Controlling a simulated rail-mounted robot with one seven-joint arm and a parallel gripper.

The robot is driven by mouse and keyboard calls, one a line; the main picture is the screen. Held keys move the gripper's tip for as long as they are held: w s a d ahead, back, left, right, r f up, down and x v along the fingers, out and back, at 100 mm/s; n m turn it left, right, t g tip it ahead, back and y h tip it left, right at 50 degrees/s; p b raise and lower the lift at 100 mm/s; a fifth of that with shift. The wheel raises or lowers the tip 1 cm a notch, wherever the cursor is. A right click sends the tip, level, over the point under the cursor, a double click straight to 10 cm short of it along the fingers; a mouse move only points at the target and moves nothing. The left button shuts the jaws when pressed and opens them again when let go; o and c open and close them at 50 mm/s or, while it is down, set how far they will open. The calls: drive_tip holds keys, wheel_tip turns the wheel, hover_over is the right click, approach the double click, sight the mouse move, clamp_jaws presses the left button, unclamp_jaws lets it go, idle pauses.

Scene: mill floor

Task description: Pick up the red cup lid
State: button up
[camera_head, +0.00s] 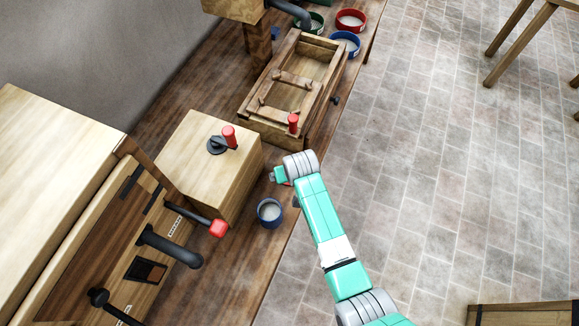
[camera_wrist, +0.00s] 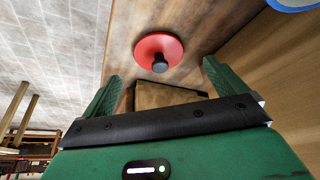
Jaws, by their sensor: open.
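The red cup lid (camera_wrist: 148,44) is a round red disc with a black knob (camera_wrist: 160,63) on it. In the wrist view it lies on the wooden bench, just beyond and between my fingers. In the head view a small bit of red shows beside my gripper (camera_head: 280,176); the gripper and arm hide most of that spot. My gripper (camera_wrist: 160,74) is open, its two green fingers wide apart with nothing held between them. A blue-grey cup (camera_head: 270,213) with pale contents stands near the bench's front edge, close to my gripper.
A wooden box with a red-handled crank (camera_head: 229,136) stands left of my gripper. A wooden trough (camera_head: 323,98) with a red knob (camera_head: 293,122) lies beyond. Green (camera_head: 313,24), red (camera_head: 351,20) and blue (camera_head: 346,43) bowls stand farther back. The bench edge drops to tiled floor.

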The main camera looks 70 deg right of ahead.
drive_tip(key=x, duration=0.3)
drive_tip(key=b+x, duration=0.1)
drive_tip(key=x, duration=0.1)
drive_tip(key=shift+d, duration=0.3)
drive_tip(key=c, duration=1.1)
